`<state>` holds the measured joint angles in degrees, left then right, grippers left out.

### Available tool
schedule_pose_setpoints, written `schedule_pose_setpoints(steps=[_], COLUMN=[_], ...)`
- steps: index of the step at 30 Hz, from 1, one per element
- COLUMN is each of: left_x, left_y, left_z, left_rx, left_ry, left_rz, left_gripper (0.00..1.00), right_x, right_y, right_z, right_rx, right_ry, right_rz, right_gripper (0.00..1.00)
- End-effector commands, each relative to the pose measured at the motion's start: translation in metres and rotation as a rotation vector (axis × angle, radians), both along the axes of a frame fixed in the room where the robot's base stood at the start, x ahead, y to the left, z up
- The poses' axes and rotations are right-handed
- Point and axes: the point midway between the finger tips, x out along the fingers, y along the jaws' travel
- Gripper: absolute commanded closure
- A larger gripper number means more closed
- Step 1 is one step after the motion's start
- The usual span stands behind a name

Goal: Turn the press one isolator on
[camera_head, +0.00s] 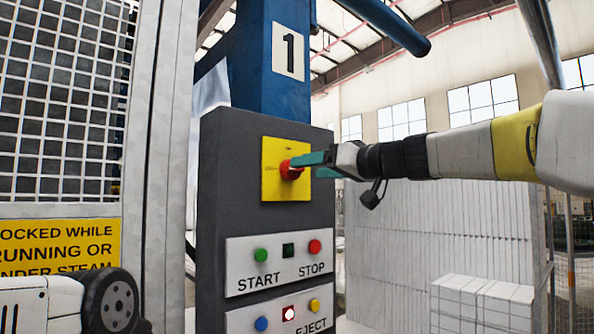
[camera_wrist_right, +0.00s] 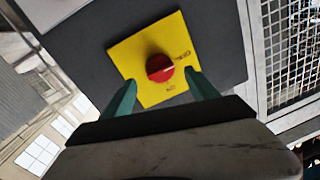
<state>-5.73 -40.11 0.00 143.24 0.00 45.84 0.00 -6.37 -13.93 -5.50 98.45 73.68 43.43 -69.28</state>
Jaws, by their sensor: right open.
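The press one isolator is a red rotary knob (camera_head: 290,171) on a square yellow plate (camera_head: 271,186), high on the dark grey control box under the number 1. The knob also shows in the right wrist view (camera_wrist_right: 159,68), with small lettering on the plate at its right and below. Which way the knob is set is too small to tell. My right gripper (camera_head: 308,166) is open in front of the plate, coming from the right. In the wrist view its teal fingertips (camera_wrist_right: 160,82) lie either side of the knob, the right one closer to it. Contact cannot be told. My left gripper is out of view.
A mesh guard (camera_head: 62,100) stands at the left. White stacked blocks (camera_head: 483,303) stand at the right behind the box.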

Motion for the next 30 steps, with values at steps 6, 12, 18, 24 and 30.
schedule_pose_setpoints(steps=[6,12,18,24,30], left_x=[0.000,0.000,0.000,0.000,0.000], left_y=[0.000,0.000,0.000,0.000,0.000], left_z=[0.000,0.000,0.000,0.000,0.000], left_rx=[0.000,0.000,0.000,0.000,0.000], left_ry=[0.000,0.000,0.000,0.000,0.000], left_rz=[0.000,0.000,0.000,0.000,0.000], left_gripper=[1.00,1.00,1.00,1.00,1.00], right_x=[0.025,0.034,0.034,0.034,0.034], right_y=[0.023,0.032,0.032,0.032,0.032], right_z=[-0.001,-0.001,-0.001,-0.001,-0.001], right_rx=[0.000,0.001,0.000,0.000,0.000], right_ry=[0.003,0.002,0.002,0.002,0.003], right_rz=[0.000,-0.001,-0.001,-0.002,-0.003], right_gripper=[0.32,0.32,0.32,0.63,0.91])
